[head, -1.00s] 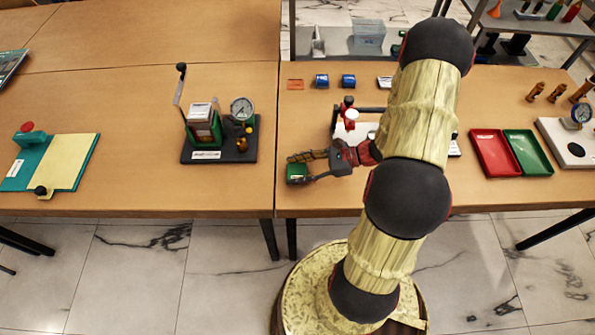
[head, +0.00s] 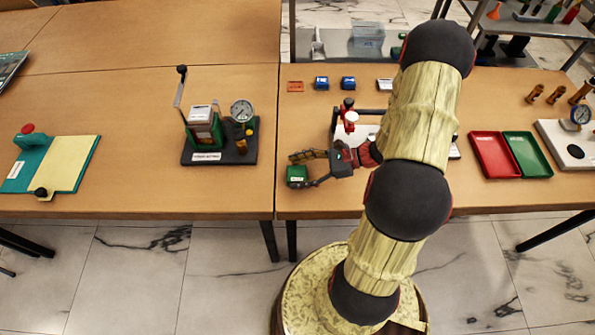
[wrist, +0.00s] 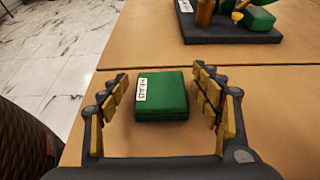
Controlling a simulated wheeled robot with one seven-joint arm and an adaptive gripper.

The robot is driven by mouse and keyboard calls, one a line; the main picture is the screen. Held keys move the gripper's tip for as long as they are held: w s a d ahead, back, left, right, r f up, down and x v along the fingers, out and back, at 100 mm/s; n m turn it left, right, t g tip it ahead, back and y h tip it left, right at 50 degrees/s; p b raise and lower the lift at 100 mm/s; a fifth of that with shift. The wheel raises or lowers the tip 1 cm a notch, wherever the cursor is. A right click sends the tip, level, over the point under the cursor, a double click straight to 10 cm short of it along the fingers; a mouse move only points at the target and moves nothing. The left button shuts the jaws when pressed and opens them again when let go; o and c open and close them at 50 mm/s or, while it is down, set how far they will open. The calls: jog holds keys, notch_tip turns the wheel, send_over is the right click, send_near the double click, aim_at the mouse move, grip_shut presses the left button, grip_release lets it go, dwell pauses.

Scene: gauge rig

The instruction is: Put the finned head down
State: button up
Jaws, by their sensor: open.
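The finned head is a green block (wrist: 162,97) with a white label reading HEAD. In the wrist view it sits on the wooden tabletop between my gripper's two fingers, with a gap on each side. My gripper (wrist: 163,100) is open.
A dark-based rig with a gauge (head: 242,110) and lever stands on the left table. A red tray (head: 495,153) and a green tray (head: 528,153) lie right of my arm. My arm hides part of a white-based device (head: 366,132). Tabletop around the block is clear.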

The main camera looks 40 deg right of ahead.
jog(key=p+v, duration=0.3)
jog(key=v, duration=0.8)
jog(key=shift+d+r+p, duration=0.1)
jog(key=shift+d+p, duration=0.05)
jog(key=shift+p, duration=0.2)
jog(key=shift+s+d+r, duration=0.1)
jog(key=shift+s+r, duration=0.05)
jog(key=s+a+r+n+h, duration=0.2)
jog(key=a+r+n+h, duration=0.1)
jog(key=a+r+n, duration=0.4)
jog(key=s+a+r+n+g+h, duration=0.1)
jog(key=s+a+r+n+h, duration=0.1)
jog(key=a+r+n+h, duration=0.2)
jog(key=s+a+r+n+g+h, duration=0.1)
jog(key=a+r+n+h, duration=0.3)
jog(key=a+r+n, duration=0.6)
notch_tip(320, 180, up, 8)
jog(key=s+n, duration=0.1)
jog(key=n, duration=0.2)
jog(key=shift+a+n, duration=0.15)
jog(key=shift+n, duration=0.25)
